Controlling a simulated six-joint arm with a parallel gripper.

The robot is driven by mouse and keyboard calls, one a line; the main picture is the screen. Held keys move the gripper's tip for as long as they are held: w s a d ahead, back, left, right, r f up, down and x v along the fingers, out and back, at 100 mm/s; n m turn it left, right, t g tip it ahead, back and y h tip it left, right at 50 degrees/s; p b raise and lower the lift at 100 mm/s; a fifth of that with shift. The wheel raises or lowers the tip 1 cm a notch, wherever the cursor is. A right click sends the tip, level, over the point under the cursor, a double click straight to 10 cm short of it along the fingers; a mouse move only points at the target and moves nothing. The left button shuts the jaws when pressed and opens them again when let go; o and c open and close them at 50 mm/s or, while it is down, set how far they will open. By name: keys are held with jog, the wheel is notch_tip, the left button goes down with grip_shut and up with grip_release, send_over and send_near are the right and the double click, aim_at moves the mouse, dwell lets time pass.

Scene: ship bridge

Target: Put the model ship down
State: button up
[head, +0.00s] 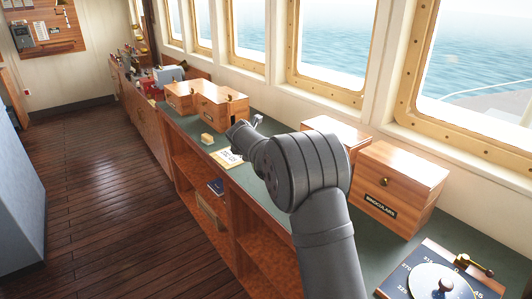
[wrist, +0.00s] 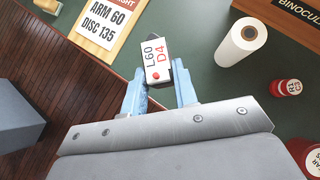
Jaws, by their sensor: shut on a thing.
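My gripper (wrist: 160,88) shows in the wrist view with its two blue fingers shut on a small block-like thing (wrist: 157,47). Its white face is marked "L60 D4" with a red dot, and its sides are dark. No ship shape shows, so I cannot tell whether this is the model ship. It is over the green counter top (wrist: 195,70); I cannot tell whether it touches it.
A card reading "ARM 60 DISC 135" (wrist: 108,22) lies left of the held thing. Wooden boxes (head: 403,187) line the window side. A disc instrument (head: 440,281) is at the near end.

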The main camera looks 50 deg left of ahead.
aim_at(254, 186)
notch_tip(254, 186, down, 11)
jog(key=shift+r, duration=0.1)
jog(key=shift+c, duration=0.2)
jog(key=o, duration=1)
jog(key=shift+f, duration=0.2)
jog(key=shift+r, duration=0.1)
jog(key=shift+s+d+r, duration=0.1)
jog(key=shift+r, duration=0.1)
jog(key=v, duration=1.1)
jog(key=shift+s+d+r, duration=0.15)
jog(key=shift+d+r, duration=0.05)
jog(key=shift+r, duration=0.05)
jog(key=shift+a, duration=0.1)
